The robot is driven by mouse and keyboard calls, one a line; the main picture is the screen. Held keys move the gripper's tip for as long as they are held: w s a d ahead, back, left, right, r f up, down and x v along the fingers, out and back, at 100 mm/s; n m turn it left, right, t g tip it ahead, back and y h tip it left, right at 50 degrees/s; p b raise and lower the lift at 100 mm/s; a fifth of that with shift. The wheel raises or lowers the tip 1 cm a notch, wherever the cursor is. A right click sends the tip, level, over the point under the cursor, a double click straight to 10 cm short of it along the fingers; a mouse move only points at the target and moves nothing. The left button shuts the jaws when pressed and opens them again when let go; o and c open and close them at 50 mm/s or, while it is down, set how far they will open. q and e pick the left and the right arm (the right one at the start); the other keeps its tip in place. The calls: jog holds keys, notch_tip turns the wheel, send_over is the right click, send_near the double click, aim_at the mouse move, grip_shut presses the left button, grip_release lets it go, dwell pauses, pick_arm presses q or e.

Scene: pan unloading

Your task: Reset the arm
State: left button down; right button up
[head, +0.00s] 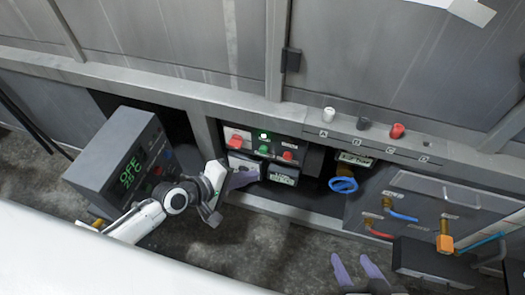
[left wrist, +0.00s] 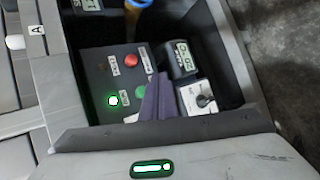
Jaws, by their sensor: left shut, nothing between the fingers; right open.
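My left arm reaches in from the left in the head view. Its gripper (head: 245,177) is shut and empty, in front of the lower left part of a button panel (head: 275,143). In the left wrist view the closed purple fingers (left wrist: 155,98) overlap the panel (left wrist: 98,72), close to its green button (left wrist: 140,92). I cannot tell whether they touch it. A red button (left wrist: 131,61) and a lit green lamp (left wrist: 113,100) also show. My right gripper (head: 358,268) is open and empty at the bottom of the head view, with two purple fingertips apart.
A blue ring handle (head: 343,185) is right of the panel. Several knobs (head: 397,131) line the ledge above. Pipes with coloured handles (head: 445,243) are at the right.

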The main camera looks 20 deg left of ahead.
dwell(0.4)
pick_arm(q)
jog(key=s+r+m+y+p, duration=0.3)
jog(key=s+m+p, duration=0.3)
jog(key=s+m, duration=0.8)
jog(key=shift+s+a+g+y, duration=0.4)
jog(key=shift+s+y, duration=0.2)
jog(key=shift+s, duration=0.6)
pick_arm(e)
jog(key=r, duration=0.3)
jog(key=shift+d, duration=0.35)
